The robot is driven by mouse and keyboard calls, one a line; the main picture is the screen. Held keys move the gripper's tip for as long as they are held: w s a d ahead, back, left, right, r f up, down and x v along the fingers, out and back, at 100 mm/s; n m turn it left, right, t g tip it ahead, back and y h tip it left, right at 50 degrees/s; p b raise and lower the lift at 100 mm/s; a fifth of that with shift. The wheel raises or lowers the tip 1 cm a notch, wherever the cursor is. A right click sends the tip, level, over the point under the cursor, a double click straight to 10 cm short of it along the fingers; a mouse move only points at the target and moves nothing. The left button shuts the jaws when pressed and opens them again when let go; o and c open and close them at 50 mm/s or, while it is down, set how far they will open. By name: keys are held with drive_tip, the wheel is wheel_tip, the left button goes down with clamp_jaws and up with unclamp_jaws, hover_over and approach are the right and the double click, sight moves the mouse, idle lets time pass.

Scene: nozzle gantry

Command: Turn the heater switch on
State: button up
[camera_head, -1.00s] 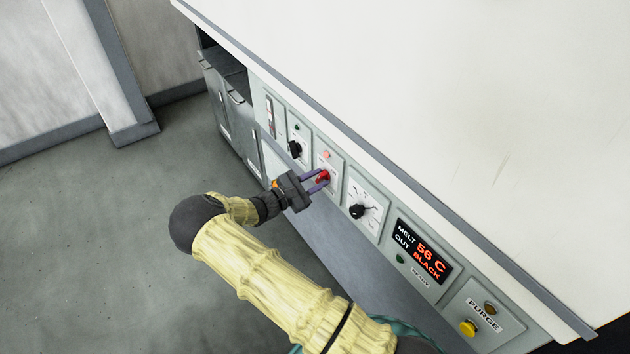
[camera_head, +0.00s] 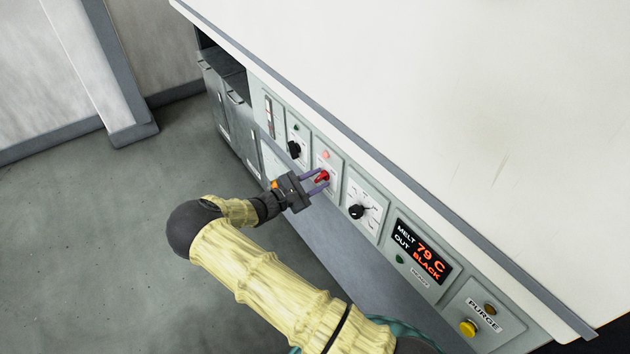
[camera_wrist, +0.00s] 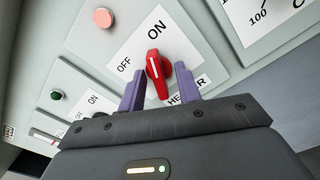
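The heater switch is a red knob (camera_head: 322,177) on a white-labelled panel; it also shows in the wrist view (camera_wrist: 158,75). There its white pointer line is towards the ON label (camera_wrist: 156,30), and the OFF label (camera_wrist: 124,65) is to its left. The HEATER label is partly hidden by my fingers. My gripper (camera_head: 317,179) is at the panel with its two purple fingers apart, one on each side of the knob. In the wrist view (camera_wrist: 160,88) gaps show beside the knob, so the fingers do not look closed on it.
A pink lamp (camera_head: 325,155) is above the knob. A black switch (camera_head: 294,149) is to the left and a black dial (camera_head: 357,211) to the right. The display (camera_head: 422,252) reads 79 C and BLACK. A yellow purge button (camera_head: 468,328) is lower right. The floor at left is clear.

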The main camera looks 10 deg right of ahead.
drive_tip(key=shift+a, duration=0.1)
drive_tip(key=v, duration=1.7)
drive_tip(key=shift+s, duration=0.1)
